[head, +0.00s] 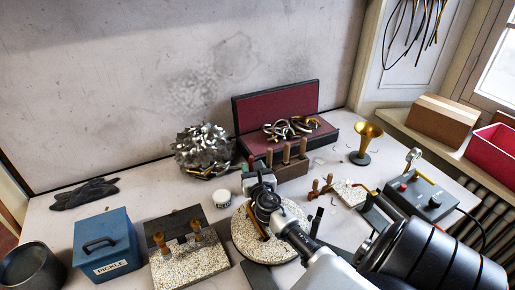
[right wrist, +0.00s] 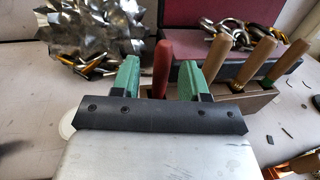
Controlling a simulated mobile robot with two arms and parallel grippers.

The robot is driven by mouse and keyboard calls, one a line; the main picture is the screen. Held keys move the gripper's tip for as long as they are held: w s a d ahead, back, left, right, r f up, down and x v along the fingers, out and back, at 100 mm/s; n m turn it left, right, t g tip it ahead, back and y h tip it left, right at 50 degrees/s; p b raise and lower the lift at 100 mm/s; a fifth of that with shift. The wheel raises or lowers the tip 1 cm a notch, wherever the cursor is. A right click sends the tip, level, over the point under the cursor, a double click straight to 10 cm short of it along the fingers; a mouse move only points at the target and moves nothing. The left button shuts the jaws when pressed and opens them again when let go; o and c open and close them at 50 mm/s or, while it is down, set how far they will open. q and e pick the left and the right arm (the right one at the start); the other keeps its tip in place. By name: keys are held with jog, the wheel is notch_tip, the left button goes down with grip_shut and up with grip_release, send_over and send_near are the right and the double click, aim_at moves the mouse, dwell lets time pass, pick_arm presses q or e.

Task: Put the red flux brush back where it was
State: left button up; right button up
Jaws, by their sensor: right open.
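The red flux brush (right wrist: 162,68) stands upright, its red handle between the two green fingers of my right gripper (right wrist: 159,80) in the right wrist view. The fingers are apart, with a gap on each side of the handle. The brush's lower end is hidden behind the gripper body. It appears to stand at the left end of the wooden rack (right wrist: 255,104), in line with several wood-handled brushes (right wrist: 215,58). In the head view my right gripper (head: 259,182) is at the left front of the rack (head: 292,168). My left gripper is not in view.
A spiky metal scrap heap (head: 203,148) is left of the rack. An open red-lined case (head: 275,107) is behind it. A white jar (head: 222,198), a round speckled board (head: 243,235) and a blue pickle box (head: 102,245) stand nearby.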

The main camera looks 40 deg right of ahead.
jog(key=v, duration=0.7)
jog(key=shift+s, duration=0.2)
jog(key=shift+r, duration=0.15)
